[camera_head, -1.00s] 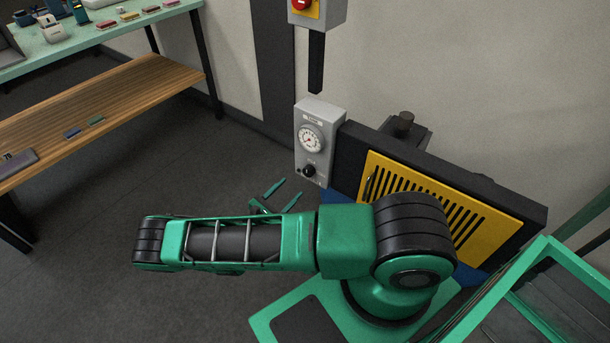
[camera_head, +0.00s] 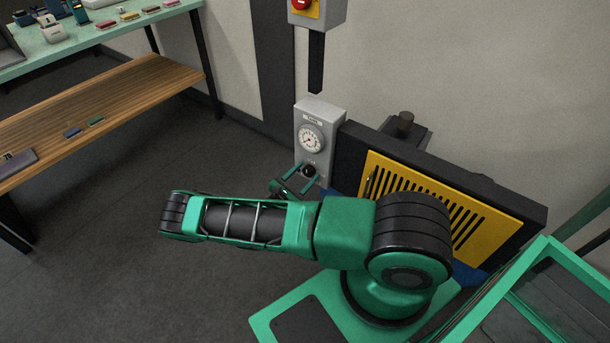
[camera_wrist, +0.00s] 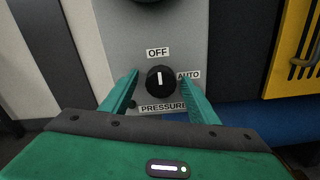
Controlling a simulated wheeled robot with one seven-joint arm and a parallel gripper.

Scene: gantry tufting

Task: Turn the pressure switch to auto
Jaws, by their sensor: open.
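The pressure switch (camera_wrist: 160,79) is a round black knob with a white pointer mark on a grey control box (camera_head: 314,115). In the wrist view the mark points up at the OFF label (camera_wrist: 158,53). The AUTO label (camera_wrist: 189,75) is to the right of the knob, and the PRESSURE label (camera_wrist: 163,108) is below. My gripper (camera_wrist: 157,85) is open, with one green finger at each side of the knob. The right finger partly covers the AUTO label's lower edge. In the head view my gripper (camera_head: 294,178) is up at the knob (camera_head: 308,170). Whether the fingers touch it cannot be told.
A pressure gauge (camera_head: 311,139) sits above the knob on the same box. A yellow slotted panel (camera_head: 440,208) in a dark frame stands right of it. A red button box (camera_head: 318,12) hangs above. A wooden shelf (camera_head: 110,98) is far left, with open floor between.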

